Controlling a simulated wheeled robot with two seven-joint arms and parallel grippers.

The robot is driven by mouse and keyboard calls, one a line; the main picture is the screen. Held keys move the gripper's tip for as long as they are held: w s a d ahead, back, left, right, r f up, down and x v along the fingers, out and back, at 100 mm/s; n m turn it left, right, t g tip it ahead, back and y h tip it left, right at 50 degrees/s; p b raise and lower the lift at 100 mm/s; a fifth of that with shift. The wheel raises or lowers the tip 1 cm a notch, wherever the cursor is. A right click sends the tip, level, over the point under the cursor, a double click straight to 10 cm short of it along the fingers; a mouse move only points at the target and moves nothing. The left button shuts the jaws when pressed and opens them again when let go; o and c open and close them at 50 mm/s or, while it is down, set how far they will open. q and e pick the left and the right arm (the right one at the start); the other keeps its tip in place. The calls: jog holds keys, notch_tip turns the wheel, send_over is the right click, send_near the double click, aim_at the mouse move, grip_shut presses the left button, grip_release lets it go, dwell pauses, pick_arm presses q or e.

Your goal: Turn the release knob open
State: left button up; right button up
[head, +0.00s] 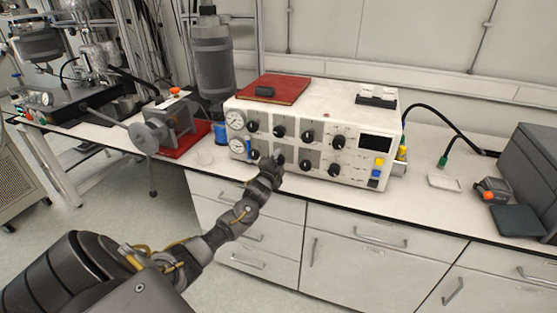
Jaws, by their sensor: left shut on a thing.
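A white control box (330,115) stands on the bench. Its front carries two rows of black knobs, two round gauges at the left and a dark display (375,143) at the right. My left gripper (277,160) is at the lower row of the front panel. It is shut on a black knob there, which the gripper mostly hides. I cannot read the labels, so I cannot tell whether this knob is the release knob. Other lower knobs, such as the one to the right (305,165), are uncovered. My right gripper is not in view.
A red book-like pad (273,89) lies on top of the box. A motor-like device (168,122) on a red base stands to the left, with a grey cylinder (212,60) behind. A dark grey case (530,165) is at the right. White drawers (360,238) are below the bench edge.

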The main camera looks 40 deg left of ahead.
pick_arm(q)
jog(key=shift+n+p, duration=0.3)
jog(key=shift+n, duration=1.7)
jog(key=o, duration=1)
jog(key=shift+c, duration=0.2)
